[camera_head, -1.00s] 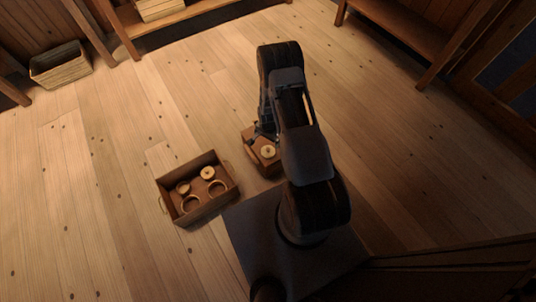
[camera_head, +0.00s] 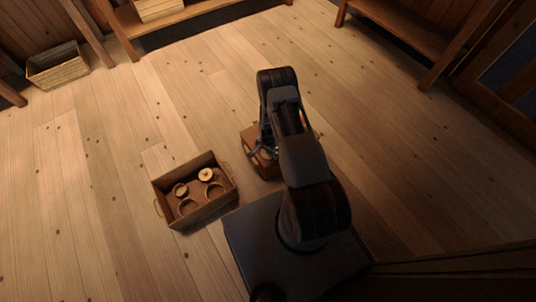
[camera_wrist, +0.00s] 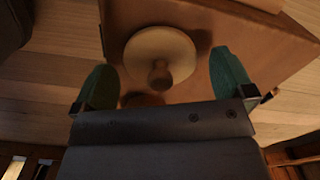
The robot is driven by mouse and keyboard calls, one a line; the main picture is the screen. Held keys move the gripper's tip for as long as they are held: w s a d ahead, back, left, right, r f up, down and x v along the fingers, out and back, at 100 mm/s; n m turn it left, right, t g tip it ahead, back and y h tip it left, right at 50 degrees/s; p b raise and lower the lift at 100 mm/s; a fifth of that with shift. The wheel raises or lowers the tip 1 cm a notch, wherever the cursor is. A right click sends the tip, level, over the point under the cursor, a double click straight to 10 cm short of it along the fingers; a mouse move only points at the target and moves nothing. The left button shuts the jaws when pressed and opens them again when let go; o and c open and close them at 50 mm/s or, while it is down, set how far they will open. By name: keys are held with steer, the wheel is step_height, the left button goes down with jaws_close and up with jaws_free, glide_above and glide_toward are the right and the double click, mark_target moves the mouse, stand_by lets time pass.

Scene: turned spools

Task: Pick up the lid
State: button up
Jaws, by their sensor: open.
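The lid (camera_wrist: 155,50) is a pale round wooden disc with a knob, seen from above in the wrist view. It rests on a brown wooden box (camera_wrist: 120,15), which also shows beside my arm in the head view (camera_head: 250,139). My gripper (camera_wrist: 163,62) is open, with one green finger on each side of the lid and a gap to it on both sides. Nothing is held. In the head view my arm covers most of the gripper and the lid. Another round thing (camera_wrist: 142,99) is partly hidden under the gripper body.
A wooden tray (camera_head: 205,214) with handles stands on the floor to the left, holding rings and a pale knobbed piece (camera_head: 206,174). A basket (camera_head: 57,68) sits at the back left. Benches (camera_head: 411,42) line the back. The plank floor between is clear.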

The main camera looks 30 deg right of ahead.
steer(key=shift+f, duration=0.65)
steer(key=c, duration=0.8)
steer(key=shift+r, duration=0.15)
steer(key=shift+c, duration=0.2)
